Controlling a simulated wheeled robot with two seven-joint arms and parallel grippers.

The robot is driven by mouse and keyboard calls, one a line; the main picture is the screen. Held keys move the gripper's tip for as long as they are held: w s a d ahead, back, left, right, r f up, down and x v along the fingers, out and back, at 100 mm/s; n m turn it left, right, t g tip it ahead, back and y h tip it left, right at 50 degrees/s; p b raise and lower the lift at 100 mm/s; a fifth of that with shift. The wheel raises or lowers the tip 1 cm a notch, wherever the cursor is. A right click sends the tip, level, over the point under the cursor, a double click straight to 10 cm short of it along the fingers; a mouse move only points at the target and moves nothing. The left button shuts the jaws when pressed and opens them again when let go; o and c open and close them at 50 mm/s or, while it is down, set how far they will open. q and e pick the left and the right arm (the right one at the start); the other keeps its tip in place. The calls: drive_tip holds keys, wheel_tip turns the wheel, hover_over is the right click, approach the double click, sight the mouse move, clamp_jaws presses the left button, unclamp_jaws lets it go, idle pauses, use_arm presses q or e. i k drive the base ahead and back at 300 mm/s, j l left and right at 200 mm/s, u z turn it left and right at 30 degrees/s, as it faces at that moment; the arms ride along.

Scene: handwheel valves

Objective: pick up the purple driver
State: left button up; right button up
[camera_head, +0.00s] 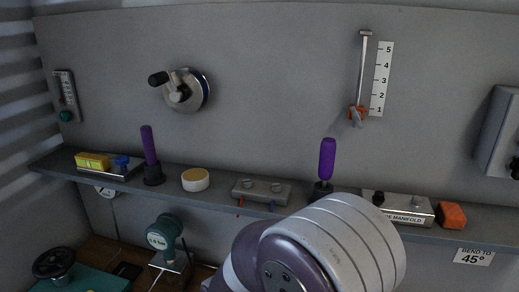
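Two purple objects stand on the long grey shelf (220,190). The right one (327,160) has a thick, rounded purple handle, like a driver's, and stands upright in a dark holder (321,190). The left one (148,145) is a slimmer purple stick, tilted slightly left, in a black base (154,175). The frame does not show which is meant by the purple driver. A large grey and white link of my arm fills the bottom centre, below the right purple handle. Neither gripper shows.
The shelf also holds a yellow block (92,161), a round cream-topped item (195,179), a grey block (261,191), a manifold (404,207) and an orange block (451,215). A handwheel (186,90) and a lever with a numbered scale (381,80) are on the wall above.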

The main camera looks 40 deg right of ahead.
sight(329, 145)
drive_tip(key=k+z, duration=0.1)
drive_tip(key=z, duration=1.6)
